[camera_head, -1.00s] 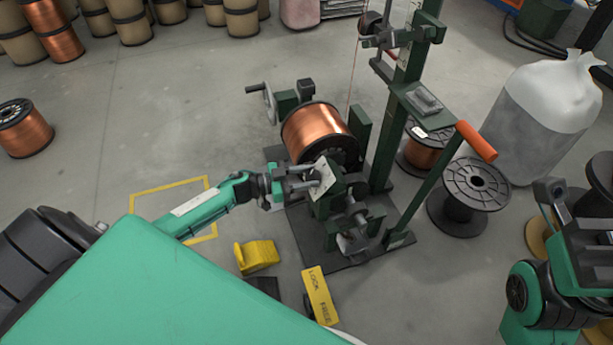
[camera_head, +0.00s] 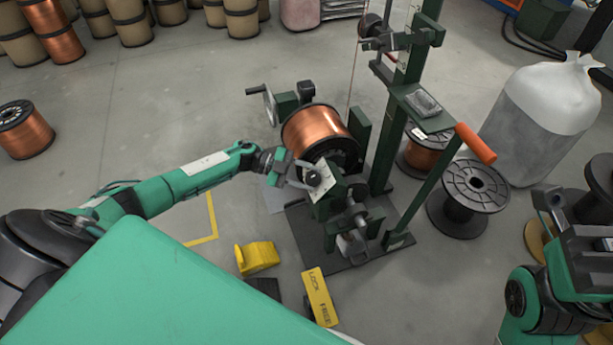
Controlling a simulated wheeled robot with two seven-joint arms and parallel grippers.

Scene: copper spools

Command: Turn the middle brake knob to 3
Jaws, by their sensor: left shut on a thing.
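The winding stand holds a copper spool (camera_head: 318,133). A pale dial plate (camera_head: 325,185) with a small dark brake knob (camera_head: 313,178) is on the stand's near left side. My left gripper (camera_head: 303,174) reaches in from the left, with its fingers at the knob and shut on it. The fingers cover part of the knob, and the dial's numbers are too small to read, so its setting cannot be told. No other brake knob can be made out clearly. My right gripper (camera_head: 556,208) is at the lower right, away from the stand; its jaws are not clear.
The stand's green post (camera_head: 395,120) and orange-handled lever (camera_head: 476,143) rise right of the spool. A yellow wedge (camera_head: 257,257) and a yellow LOCK/FREE pedal (camera_head: 320,297) lie in front. An empty black spool (camera_head: 468,190) and a wrapped bag (camera_head: 540,115) stand at right.

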